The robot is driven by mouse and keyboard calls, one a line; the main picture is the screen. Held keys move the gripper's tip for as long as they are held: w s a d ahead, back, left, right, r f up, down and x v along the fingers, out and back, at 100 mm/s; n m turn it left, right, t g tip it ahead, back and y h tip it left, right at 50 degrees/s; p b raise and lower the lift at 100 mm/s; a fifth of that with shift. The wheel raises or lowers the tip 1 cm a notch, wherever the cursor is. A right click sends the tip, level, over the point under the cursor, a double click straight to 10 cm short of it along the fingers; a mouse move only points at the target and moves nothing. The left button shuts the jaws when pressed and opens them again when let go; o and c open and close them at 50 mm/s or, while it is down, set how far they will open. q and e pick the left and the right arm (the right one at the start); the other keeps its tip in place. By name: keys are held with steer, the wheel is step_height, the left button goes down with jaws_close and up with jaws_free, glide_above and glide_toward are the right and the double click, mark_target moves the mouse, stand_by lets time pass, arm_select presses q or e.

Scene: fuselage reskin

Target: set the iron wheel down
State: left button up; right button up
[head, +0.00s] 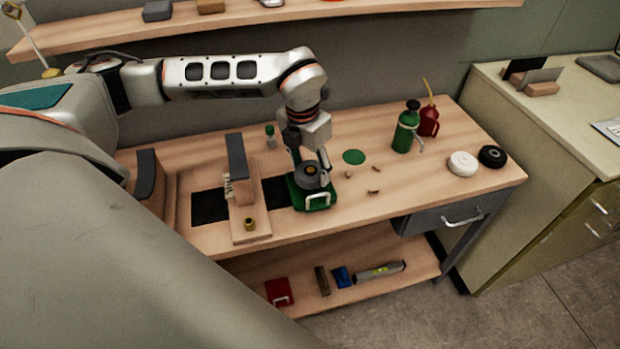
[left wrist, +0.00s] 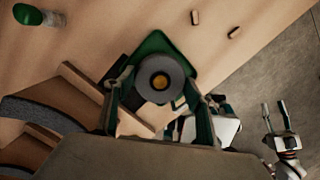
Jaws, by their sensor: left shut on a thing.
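My left gripper (head: 311,181) is shut on the iron wheel (head: 307,173), a dark grey disc. In the left wrist view the wheel (left wrist: 161,79) sits between the two fingers, with a brass-coloured centre. The wheel is right over a green tray-like piece (head: 318,198) with a pale handle, on the workbench. A green corner of that piece (left wrist: 155,42) shows behind the wheel. I cannot tell whether the wheel touches it. My right gripper (left wrist: 275,112) shows small at the right of the left wrist view, its fingers apart and empty.
A wooden stand (head: 247,218) with a dark upright pad is close on the left. A green bottle (head: 405,130), a red oil can (head: 429,120), a white wheel (head: 462,163) and a black wheel (head: 492,156) stand to the right.

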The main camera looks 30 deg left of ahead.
mark_target(309, 171)
arm_select(q)
steer(key=shift+f, duration=2)
steer(key=o, duration=1.4)
steer(key=shift+f, duration=0.2)
steer(key=shift+r, duration=0.2)
steer(key=r, duration=0.4)
steer(key=s+r, duration=0.1)
steer(key=r, duration=0.7)
steer(key=shift+s+a+p, duration=0.1)
steer(key=shift+s+p, duration=0.15)
steer(key=shift+p, duration=0.05)
steer(key=shift+f, duration=0.1)
